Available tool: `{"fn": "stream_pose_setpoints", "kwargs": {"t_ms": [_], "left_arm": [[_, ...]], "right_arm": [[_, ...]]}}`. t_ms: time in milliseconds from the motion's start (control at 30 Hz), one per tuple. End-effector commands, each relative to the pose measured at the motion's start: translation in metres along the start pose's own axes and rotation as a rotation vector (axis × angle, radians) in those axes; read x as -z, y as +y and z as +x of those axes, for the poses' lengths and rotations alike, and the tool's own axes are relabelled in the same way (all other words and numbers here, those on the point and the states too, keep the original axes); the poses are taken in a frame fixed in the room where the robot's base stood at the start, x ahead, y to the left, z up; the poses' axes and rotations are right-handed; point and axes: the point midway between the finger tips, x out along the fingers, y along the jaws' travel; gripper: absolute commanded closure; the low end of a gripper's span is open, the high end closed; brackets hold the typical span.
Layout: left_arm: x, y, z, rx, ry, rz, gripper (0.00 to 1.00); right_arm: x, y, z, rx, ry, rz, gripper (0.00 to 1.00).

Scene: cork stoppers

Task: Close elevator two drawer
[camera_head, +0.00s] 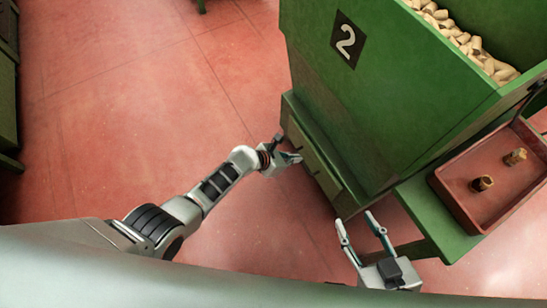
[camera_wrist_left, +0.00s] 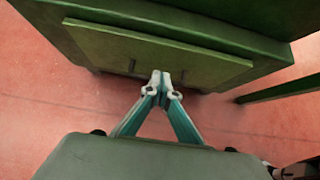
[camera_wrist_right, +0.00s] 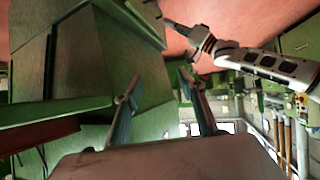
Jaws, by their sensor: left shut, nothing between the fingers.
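The green elevator (camera_head: 400,90) with a white 2 on a black plate stands right of centre in the head view, with a low green base. Its drawer front (camera_head: 318,168) is a panel on the base side facing my left arm. In the left wrist view the drawer front (camera_wrist_left: 155,55) looks about flush with its frame; any small gap cannot be told. My left gripper (camera_head: 294,158) is shut and empty, its tips (camera_wrist_left: 160,82) at the panel's lower edge; contact is unclear. My right gripper (camera_head: 356,221) is open and empty, in front of the elevator's side table.
Corks (camera_head: 462,40) fill the elevator's hopper. A red tray (camera_head: 462,190) with two corks rests on a green side table (camera_head: 425,215) at the right. Red floor (camera_head: 130,90) is clear to the left. A green structure (camera_head: 8,100) stands at the far left edge.

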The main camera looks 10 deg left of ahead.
Motion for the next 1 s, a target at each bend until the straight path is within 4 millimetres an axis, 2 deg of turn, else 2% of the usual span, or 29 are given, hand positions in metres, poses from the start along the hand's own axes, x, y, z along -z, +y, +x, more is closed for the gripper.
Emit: {"fn": "stream_pose_setpoints", "kwargs": {"t_ms": [33,200,400,600,1000], "left_arm": [[-0.020,0.012,-0.020,-0.018,-0.015,0.015,1.00],[-0.020,0.012,-0.052,-0.018,-0.015,0.015,1.00],[-0.014,0.009,-0.079,-0.013,-0.010,0.012,1.00],[-0.007,0.006,-0.091,-0.009,-0.005,0.007,1.00],[-0.002,0.004,-0.091,-0.005,-0.002,0.004,1.00]], "right_arm": [[-0.001,0.010,-0.005,-0.015,-0.014,-0.036,0.60],[-0.015,0.028,-0.011,-0.042,-0.064,-0.088,0.60],[-0.017,0.032,-0.015,-0.055,-0.074,-0.093,0.60],[-0.021,0.033,-0.016,-0.059,-0.083,-0.091,0.60],[-0.023,0.033,-0.016,-0.058,-0.087,-0.090,0.60]]}}
